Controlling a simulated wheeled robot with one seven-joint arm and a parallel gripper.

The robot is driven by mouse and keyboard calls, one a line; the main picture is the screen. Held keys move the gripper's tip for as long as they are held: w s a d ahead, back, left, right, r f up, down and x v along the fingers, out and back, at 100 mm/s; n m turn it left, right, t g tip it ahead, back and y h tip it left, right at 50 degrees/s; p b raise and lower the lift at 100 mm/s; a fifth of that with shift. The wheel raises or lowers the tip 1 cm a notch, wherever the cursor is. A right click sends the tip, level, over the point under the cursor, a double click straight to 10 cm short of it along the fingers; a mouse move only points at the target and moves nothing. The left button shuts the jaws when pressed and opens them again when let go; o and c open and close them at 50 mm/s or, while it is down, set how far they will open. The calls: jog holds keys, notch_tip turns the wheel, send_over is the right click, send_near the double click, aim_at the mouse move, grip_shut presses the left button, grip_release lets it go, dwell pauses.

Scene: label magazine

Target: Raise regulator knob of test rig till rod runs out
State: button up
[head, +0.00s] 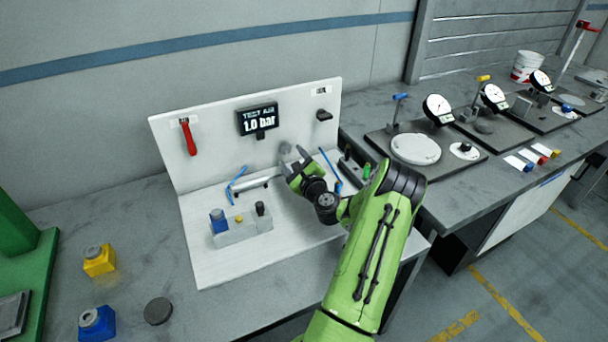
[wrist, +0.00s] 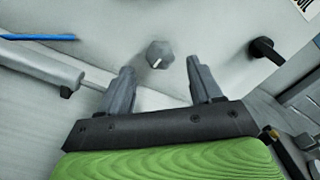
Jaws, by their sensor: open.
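The test rig is a white panel and base (head: 215,140) with a display (head: 257,119) reading "TEST AIR 1.0 bar". The regulator knob, grey and faceted with a white pointer mark, shows in the wrist view (wrist: 160,54); in the head view the knob (head: 285,147) is partly hidden by my gripper. My gripper (wrist: 161,80) is open and empty. Its fingers are either side of the line to the knob, which appears just beyond the tips, apart from them. A grey cylinder (wrist: 42,62) lies at left in the wrist view, with a short thin rod (wrist: 94,87) showing at its end.
A red lever (head: 188,137) hangs at the panel's left and a black lever (head: 323,115) at its right. Blue tubes (head: 234,184) run by the cylinder. A valve block (head: 243,231) with buttons stands in front. Gauge stands (head: 438,107) are on the bench at right.

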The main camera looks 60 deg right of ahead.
jog(key=b+v, duration=0.1)
jog(key=v, duration=1)
jog(key=shift+w+f, duration=0.1)
dwell(0.9)
